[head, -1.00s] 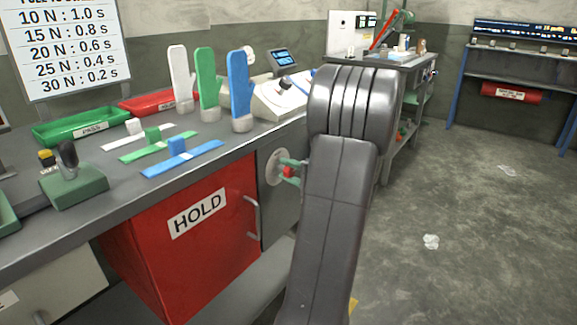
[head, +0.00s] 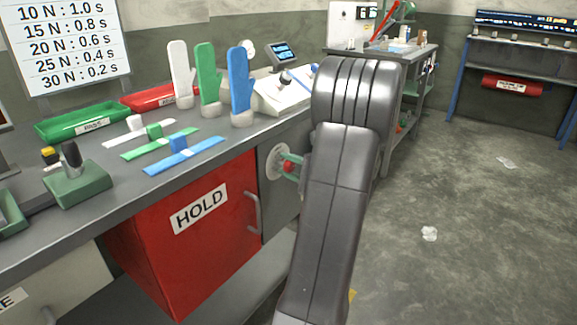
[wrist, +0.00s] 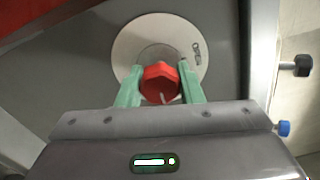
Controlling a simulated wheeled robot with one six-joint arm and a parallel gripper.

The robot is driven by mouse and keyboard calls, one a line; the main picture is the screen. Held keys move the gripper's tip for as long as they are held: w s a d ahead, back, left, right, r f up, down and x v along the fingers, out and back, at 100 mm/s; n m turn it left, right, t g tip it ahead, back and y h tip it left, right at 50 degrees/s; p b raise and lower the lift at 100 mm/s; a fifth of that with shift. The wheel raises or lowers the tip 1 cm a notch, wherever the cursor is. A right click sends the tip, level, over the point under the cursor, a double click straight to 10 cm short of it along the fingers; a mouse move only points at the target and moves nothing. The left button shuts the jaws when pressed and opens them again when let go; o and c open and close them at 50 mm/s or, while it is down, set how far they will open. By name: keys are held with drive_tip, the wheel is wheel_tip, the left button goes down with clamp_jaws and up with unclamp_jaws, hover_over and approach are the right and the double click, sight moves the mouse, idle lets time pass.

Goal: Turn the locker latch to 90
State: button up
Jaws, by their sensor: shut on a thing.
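The latch is a red knob (wrist: 160,83) on a pale round plate (wrist: 125,45), fixed to the grey panel beside the red locker (head: 190,235) marked HOLD. My gripper (wrist: 160,88) has its two green fingers on either side of the knob and is shut on it. A white line shows on the knob's near face, and a small dark mark is on the plate's upper right. In the head view the knob (head: 289,166) and plate (head: 271,160) show just left of my arm, which hides part of the gripper.
The bench above holds white, green and blue glove forms (head: 241,85), coloured strips (head: 183,155), a green tray (head: 85,123) and a lever box (head: 77,187). The locker's handle (head: 253,212) is left of the latch. Open floor (head: 480,200) lies to the right.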

drive_tip(key=o, duration=1)
drive_tip(key=shift+c, duration=0.2)
drive_tip(key=p+v, duration=0.2)
drive_tip(key=v, duration=1.2)
drive_tip(key=shift+w+a, duration=0.1)
drive_tip(key=shift+a, duration=0.05)
drive_tip(key=b+x, duration=0.2)
drive_tip(key=x, duration=1.1)
drive_tip(key=shift+w+a, duration=0.2)
drive_tip(key=shift+a, duration=0.1)
drive_tip(key=shift+d, duration=0.1)
